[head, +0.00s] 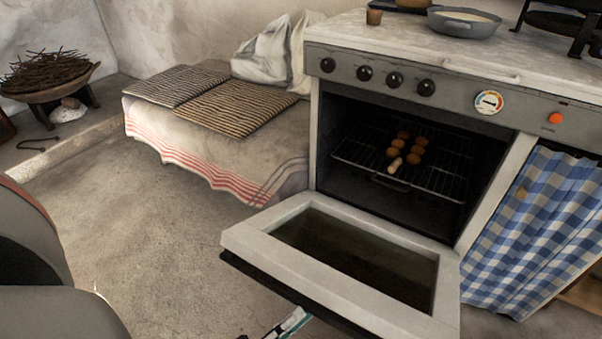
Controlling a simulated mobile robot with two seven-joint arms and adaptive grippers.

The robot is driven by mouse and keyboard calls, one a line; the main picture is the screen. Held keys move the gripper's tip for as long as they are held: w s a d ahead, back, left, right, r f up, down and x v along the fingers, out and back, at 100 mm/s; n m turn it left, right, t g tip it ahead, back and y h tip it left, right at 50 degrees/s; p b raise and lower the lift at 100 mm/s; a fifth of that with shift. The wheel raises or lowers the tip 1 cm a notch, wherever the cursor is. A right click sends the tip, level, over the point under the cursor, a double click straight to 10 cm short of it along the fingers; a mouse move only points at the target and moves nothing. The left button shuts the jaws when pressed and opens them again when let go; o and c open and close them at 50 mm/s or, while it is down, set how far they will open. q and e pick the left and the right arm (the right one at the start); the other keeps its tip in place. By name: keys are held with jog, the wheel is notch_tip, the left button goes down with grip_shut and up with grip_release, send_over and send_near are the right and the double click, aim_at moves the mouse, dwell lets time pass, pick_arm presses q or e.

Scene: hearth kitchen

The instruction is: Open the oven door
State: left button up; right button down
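The oven (318,140) stands at the right, and its cavity is in full view. The oven door (340,305) is hinged down and lies wide open, close to level, with its dark window facing up. A dark strip runs along the door's outer edge. A small part of my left gripper (290,324) shows at the bottom edge, below the door's outer edge. Most of it is hidden or cut off, so I cannot tell whether its fingers are open or touch the door. My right gripper is not in view.
Several brown, rounded items (403,148) sit on the rack (440,165) inside the oven. A pan (464,22) stands on the stovetop. A blue checked curtain (525,235) hangs right of the oven. A bench with striped mats (238,108) is behind.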

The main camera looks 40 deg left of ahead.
pick_arm(q)
jog(key=shift+s+f, duration=0.65)
jog(key=shift+f, duration=0.2)
jog(key=shift+a, duration=0.1)
jog(key=shift+r, duration=0.1)
jog(key=shift+w, duration=0.1)
